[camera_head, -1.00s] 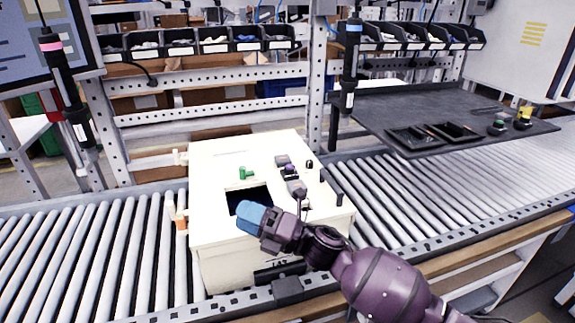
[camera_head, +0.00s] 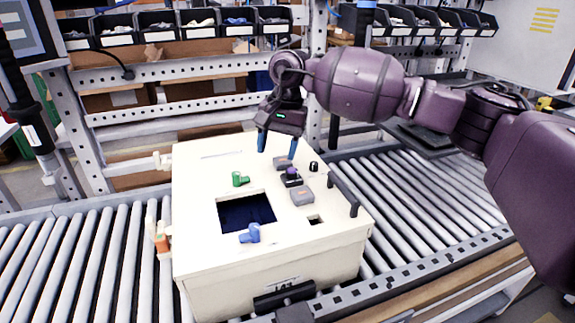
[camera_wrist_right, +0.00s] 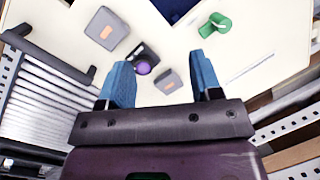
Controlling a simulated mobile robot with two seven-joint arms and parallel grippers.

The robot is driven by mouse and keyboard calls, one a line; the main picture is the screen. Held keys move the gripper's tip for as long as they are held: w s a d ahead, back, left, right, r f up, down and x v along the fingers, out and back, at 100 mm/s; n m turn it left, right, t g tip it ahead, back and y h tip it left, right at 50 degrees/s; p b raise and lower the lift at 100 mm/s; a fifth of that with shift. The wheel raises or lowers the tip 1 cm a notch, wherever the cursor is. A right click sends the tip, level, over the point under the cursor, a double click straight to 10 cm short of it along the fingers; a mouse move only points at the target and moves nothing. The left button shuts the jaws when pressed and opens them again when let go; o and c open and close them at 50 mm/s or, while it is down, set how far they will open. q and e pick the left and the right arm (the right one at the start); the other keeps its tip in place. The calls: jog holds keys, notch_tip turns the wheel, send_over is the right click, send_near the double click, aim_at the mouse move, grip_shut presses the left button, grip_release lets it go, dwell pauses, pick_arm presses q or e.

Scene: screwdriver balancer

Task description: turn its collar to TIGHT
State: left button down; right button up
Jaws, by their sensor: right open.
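Two dark screwdrivers hang from above. One screwdriver (camera_head: 22,105) is at the left edge of the head view, its upper part cut off. The other shows a blue ring (camera_head: 366,4) at the top edge, and my right arm hides most of its body. I cannot read any collar marking. My right gripper (camera_head: 277,145) has blue fingers and is open and empty above the far part of the cream box. In the wrist view, its fingers (camera_wrist_right: 161,78) are apart with nothing between them. My left gripper is not in view.
The cream box (camera_head: 205,185) stands on the roller conveyor (camera_head: 85,265). On it are a green part (camera_head: 240,179), a blue part (camera_head: 250,233), a purple knob (camera_head: 291,176) and grey blocks. A dark handle (camera_head: 342,194) rises at its right. Parts bins line the back.

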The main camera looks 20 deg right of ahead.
aim_at(292, 169)
jog(key=w+d+r+h, duration=0.2)
jog(key=w+d+r, duration=0.1)
jog(key=d, duration=0.1)
jog(key=shift+n+t, duration=0.3)
jog(key=shift+n, duration=0.1)
jog(key=f, duration=1)
jog(key=shift+s+d+f+b, duration=0.1)
jog(key=shift+s+f+b, duration=0.2)
jog(key=shift+f+b, duration=0.1)
jog(key=c, duration=0.9)
